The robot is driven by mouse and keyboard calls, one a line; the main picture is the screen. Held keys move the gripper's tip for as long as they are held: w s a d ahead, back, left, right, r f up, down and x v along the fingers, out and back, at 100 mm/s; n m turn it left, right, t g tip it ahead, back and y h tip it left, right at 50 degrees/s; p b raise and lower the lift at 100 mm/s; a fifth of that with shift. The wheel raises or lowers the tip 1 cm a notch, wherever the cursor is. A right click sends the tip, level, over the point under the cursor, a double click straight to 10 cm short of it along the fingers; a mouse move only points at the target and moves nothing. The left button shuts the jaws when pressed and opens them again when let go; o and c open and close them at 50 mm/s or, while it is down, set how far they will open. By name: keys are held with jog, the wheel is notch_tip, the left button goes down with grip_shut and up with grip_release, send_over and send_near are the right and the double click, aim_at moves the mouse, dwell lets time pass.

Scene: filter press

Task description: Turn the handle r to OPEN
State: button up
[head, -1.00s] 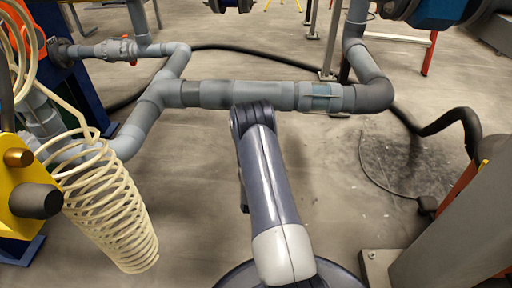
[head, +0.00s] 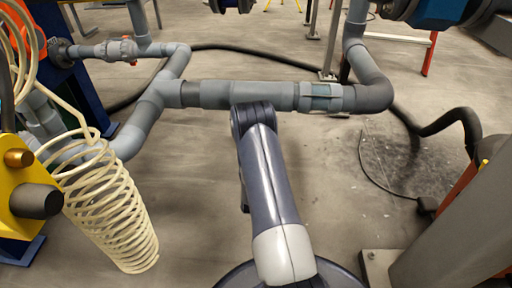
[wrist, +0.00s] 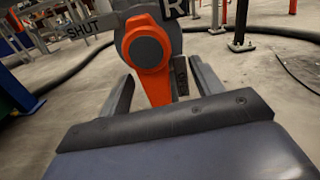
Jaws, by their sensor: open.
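The handle r is an orange lever (wrist: 154,86) with a round grey hub (wrist: 148,48) in the wrist view. Its orange arm points down toward my gripper. A tag with the letter R (wrist: 173,8) sits above it. A SHUT label (wrist: 84,30) is on the left, and a small dark label (wrist: 181,75), too oblique to read, stands close to the right of the lever. My gripper (wrist: 161,72) is open, with one finger on each side of the orange lever. I cannot tell whether either finger touches it. Neither handle nor jaws can be made out in the head view.
A grey pipe (head: 262,95) crosses in front of my arm. A cream coiled hose (head: 112,210) and yellow machine part (head: 18,205) stand at left. A grey post (head: 450,225) is at right. Black hoses (head: 450,122) lie on the otherwise fairly clear floor.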

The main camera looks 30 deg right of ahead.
jog(key=v, duration=0.7)
jog(key=shift+w+f, duration=0.1)
jog(key=x, duration=0.6)
jog(key=shift+w+d, duration=0.15)
jog(key=shift+w, duration=0.25)
jog(key=m, duration=0.3)
jog(key=a+m, duration=0.1)
jog(key=shift+w, duration=0.35)
jog(key=shift+m, duration=0.3)
jog(key=shift+s+d, duration=0.1)
